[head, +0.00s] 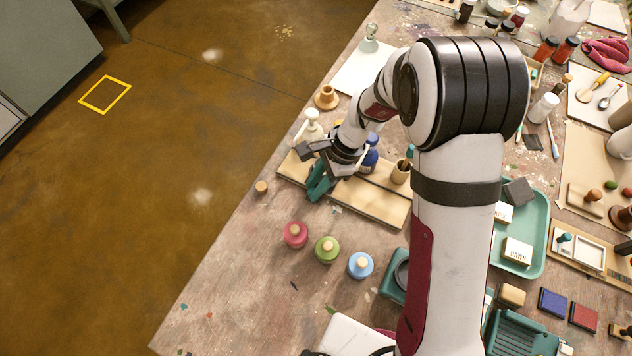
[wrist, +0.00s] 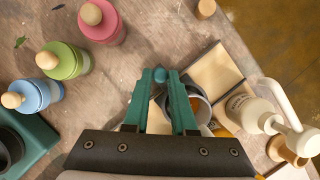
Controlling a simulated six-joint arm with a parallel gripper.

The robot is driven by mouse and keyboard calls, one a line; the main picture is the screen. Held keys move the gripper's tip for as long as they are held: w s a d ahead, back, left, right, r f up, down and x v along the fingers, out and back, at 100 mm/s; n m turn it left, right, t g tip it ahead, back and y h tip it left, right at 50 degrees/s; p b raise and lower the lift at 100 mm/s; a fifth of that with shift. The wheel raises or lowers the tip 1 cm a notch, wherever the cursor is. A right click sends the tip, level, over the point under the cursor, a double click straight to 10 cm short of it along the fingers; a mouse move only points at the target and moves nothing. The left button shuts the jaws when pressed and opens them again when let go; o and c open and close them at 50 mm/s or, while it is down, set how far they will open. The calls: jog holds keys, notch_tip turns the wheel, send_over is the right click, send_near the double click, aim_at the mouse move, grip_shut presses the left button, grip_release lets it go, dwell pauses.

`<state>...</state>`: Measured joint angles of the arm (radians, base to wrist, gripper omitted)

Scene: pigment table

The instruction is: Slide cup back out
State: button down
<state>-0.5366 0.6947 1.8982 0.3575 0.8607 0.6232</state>
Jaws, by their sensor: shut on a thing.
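My gripper (head: 318,182) reaches down at the left part of the wooden tray (head: 380,203). In the wrist view its teal fingers (wrist: 162,78) come close together, with a small teal piece (wrist: 160,75) between the tips. Most of what it holds is hidden by the fingers. A tan cup (head: 401,173) with a dark opening stands at the tray's right part, apart from the fingertips.
Pink (head: 295,235), green (head: 327,250) and blue (head: 361,265) stoppered jars stand in front of the tray. A white pump bottle (head: 312,128) and a blue bottle (head: 371,159) stand behind my gripper. A cork (head: 261,187) lies near the table's left edge.

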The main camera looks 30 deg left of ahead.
jog(key=d, duration=1.6)
jog(key=shift+d, duration=0.3)
jog(key=c, duration=0.7)
grip_release()
jog(key=shift+c, duration=0.2)
jog(key=v, duration=1.5)
jog(key=shift+r, duration=0.4)
jog(key=shift+w, duration=0.1)
